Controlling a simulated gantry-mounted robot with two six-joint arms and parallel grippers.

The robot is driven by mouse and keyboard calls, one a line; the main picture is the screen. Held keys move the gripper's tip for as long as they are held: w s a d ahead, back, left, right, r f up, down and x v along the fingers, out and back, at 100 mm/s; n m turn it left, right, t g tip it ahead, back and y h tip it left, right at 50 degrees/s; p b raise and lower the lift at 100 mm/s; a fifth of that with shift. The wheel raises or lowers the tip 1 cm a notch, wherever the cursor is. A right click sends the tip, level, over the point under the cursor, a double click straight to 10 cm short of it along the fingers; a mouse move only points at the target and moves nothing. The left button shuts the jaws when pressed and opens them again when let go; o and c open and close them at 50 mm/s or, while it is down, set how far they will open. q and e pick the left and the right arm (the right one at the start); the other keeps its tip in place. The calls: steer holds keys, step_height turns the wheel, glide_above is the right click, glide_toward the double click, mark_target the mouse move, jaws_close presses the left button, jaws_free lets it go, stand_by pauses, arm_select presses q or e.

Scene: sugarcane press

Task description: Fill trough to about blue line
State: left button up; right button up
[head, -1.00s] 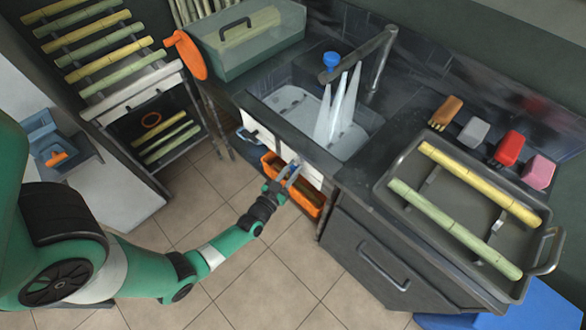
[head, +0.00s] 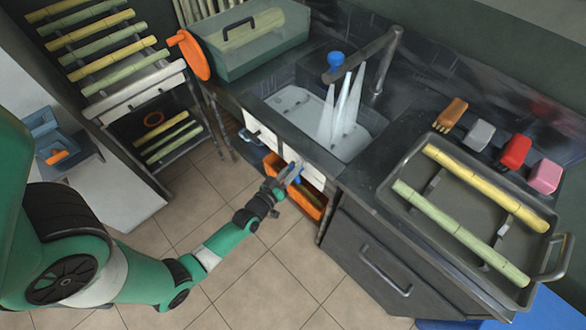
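The trough (head: 262,102) is a sink-like basin set in the dark counter, with shallow pale water in its bottom. Several pale streams of water (head: 343,108) fall into it from a grey tap (head: 368,58) with a blue knob (head: 335,60). I cannot make out a blue line on the trough wall. My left gripper (head: 293,172) is at the white front panel below the trough, by a small blue part. Its fingers are too small to tell whether they are open or shut on it. My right gripper is not in view.
An orange crate (head: 311,203) stands under the trough. A tray (head: 408,155) with two cane stalks lies on the right counter, near several coloured brushes or sponges. A lidded clear box (head: 250,52) stands at the back left, beside a cane rack. The tiled floor is open.

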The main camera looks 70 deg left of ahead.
arm_select(q)
steer(key=shift+o, duration=0.5)
steer(key=shift+s+d, duration=0.15)
steer(key=shift+s, duration=0.05)
steer(key=p+v, duration=0.3)
steer(key=v, duration=0.8)
steer(key=shift+s, duration=0.1)
